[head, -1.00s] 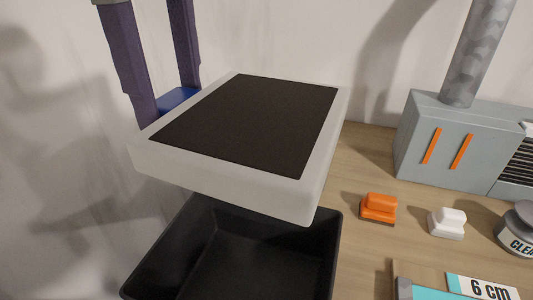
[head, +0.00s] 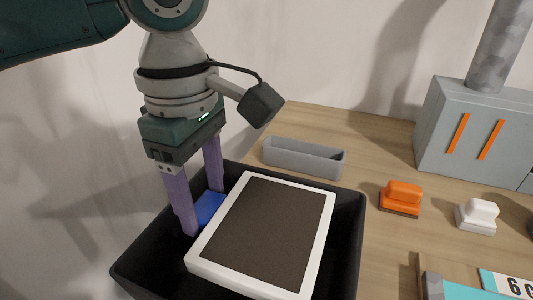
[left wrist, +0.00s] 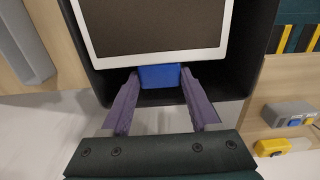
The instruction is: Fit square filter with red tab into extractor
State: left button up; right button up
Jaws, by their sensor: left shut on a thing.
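A square filter (head: 268,232) with a white frame, dark brown middle and blue tab (head: 208,208) is in the head view. My left gripper (head: 204,204) is shut on the blue tab, its purple fingers on either side. The filter is slightly tilted, within the mouth of a black bin (head: 350,225); whether it touches the bin's bottom I cannot tell. The left wrist view also shows the blue tab (left wrist: 159,77) between the fingers. The grey box with orange slots and a duct, apparently the extractor (head: 473,132), stands at the right. No red tab shows.
A grey open tray (head: 303,158) lies behind the bin. An orange block (head: 401,198) and a white block (head: 476,215) sit on the wooden table. A yellow item (left wrist: 272,147) and a grey item (left wrist: 290,113) show in the left wrist view.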

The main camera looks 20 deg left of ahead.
pick_arm(q)
notch_tip(320, 180, down, 3)
jog(key=shift+r, duration=0.2)
pick_arm(e)
jog(key=shift+f, duration=0.35)
pick_arm(q)
jog(key=shift+f, duration=0.3)
pick_arm(e)
jog(key=shift+r, duration=0.15)
pick_arm(q)
jog(key=shift+f, duration=0.35)
pick_arm(e)
jog(key=shift+a+r, duration=0.1)
pick_arm(q)
jog(key=o, duration=1.5)
jog(key=shift+c, duration=0.2)
jog(key=shift+r, duration=0.1)
jog(key=shift+r, duration=0.3)
pick_arm(e)
jog(key=shift+f, duration=0.25)
pick_arm(q)
notch_tip(320, 180, up, 12)
jog(key=p, duration=0.2)
jog(key=shift+r, duration=0.25)
pick_arm(e)
notch_tip(320, 180, up, 2)
jog(key=shift+r, duration=0.15)
